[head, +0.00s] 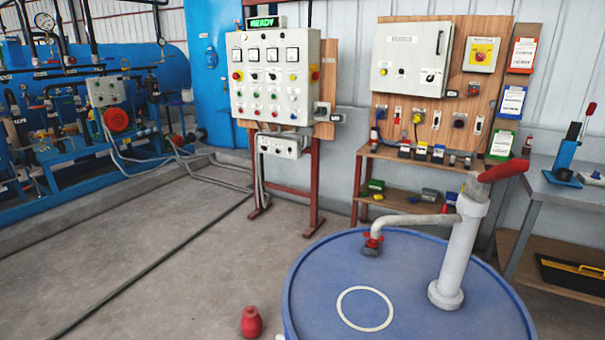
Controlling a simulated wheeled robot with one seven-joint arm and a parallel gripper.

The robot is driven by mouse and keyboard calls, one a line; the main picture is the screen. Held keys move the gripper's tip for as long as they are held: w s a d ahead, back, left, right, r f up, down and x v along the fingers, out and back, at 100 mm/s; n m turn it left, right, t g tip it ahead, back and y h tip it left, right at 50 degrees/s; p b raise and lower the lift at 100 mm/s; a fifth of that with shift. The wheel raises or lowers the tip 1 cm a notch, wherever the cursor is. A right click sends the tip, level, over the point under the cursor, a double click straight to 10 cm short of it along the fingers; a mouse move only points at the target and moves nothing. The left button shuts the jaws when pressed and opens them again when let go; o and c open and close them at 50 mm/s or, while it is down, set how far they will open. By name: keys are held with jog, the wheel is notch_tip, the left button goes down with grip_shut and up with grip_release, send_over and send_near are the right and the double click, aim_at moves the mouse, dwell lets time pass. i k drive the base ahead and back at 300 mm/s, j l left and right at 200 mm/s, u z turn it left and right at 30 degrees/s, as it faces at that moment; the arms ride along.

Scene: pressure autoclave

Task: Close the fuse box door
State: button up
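A light grey box (411,60), which looks like the fuse box, is mounted on a wooden backboard at the back right. Its front shows a label, a small round lock or button and a dark switch near the lower right. The front panel looks flush or nearly so. I cannot tell from here whether its door is fully shut or slightly ajar. No inside of the box shows. My gripper is not in view.
A blue drum (330,285) with a white hand pump (460,245) stands in front of the box. A control cabinet (272,78) with a READY sign stands left of it. A workbench (575,185) is at right. A red object (251,323) lies near the drum. Open floor (180,260) is at left.

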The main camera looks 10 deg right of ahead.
aim_at(408, 52)
jog(key=i+l+u, duration=0.15)
jog(key=l, duration=0.9)
jog(key=i+l+u, duration=0.15)
jog(key=l, duration=0.85)
jog(key=i+l+u, duration=0.15)
jog(key=l, duration=0.9)
jog(key=i+l+u, duration=0.1)
jog(key=l, duration=0.4)
jog(key=i+l, duration=0.15)
jog(key=l, duration=0.4)
jog(key=i+l+u, duration=0.15)
jog(key=l, duration=0.35)
jog(key=i+l, duration=0.1)
jog(key=l, duration=0.45)
jog(key=i+l+u, duration=0.15)
jog(key=l, duration=0.4)
jog(key=i+l+u, duration=0.1)
jog(key=i+l, duration=0.5)
jog(key=l, duration=0.25)
jog(key=i+l+u, duration=0.15)
jog(key=i+l, duration=0.15)
jog(key=l, duration=0.1)
